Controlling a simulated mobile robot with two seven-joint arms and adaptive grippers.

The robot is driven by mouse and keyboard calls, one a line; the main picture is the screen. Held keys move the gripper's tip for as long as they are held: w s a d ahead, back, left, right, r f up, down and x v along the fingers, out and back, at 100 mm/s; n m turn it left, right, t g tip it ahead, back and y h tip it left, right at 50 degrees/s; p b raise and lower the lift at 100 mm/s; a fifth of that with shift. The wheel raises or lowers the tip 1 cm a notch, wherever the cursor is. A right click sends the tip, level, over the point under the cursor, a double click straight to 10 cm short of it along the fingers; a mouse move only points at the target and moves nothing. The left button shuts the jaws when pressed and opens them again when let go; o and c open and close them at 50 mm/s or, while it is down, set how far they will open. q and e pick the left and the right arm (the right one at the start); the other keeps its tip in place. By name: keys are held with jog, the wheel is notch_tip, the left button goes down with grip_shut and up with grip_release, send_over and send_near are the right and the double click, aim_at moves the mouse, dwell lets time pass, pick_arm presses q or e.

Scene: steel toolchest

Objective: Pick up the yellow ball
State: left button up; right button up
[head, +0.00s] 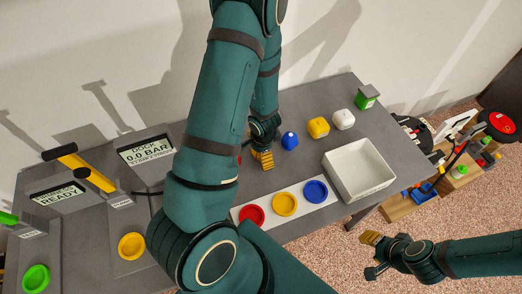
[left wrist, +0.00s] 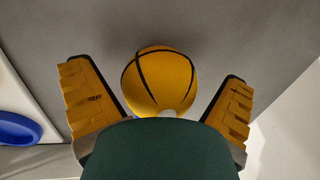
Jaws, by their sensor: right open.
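The yellow ball (left wrist: 158,80) has dark seams and shows large in the left wrist view, centred between the two spread fingers of my left gripper (left wrist: 158,95), with a gap on each side. In the head view, a rounded yellow thing with a pale top (head: 318,127), which looks like the ball, sits on the grey table. My left gripper (head: 262,158) is to its left and nearer, low over the table, its fingers partly hidden. My right gripper (head: 369,255) is open and empty, off the table's front edge at the lower right.
A blue rounded thing (head: 289,141) and a white one (head: 343,119) flank the yellow one. A white open tray (head: 388,180) and a white strip with red, yellow and blue dishes (head: 315,191) lie nearer. A green block (head: 366,98) stands at the right corner.

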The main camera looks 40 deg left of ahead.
pick_arm(q)
jog(key=c, duration=1.1)
jog(key=shift+r, duration=0.1)
jog(key=shift+c, duration=0.2)
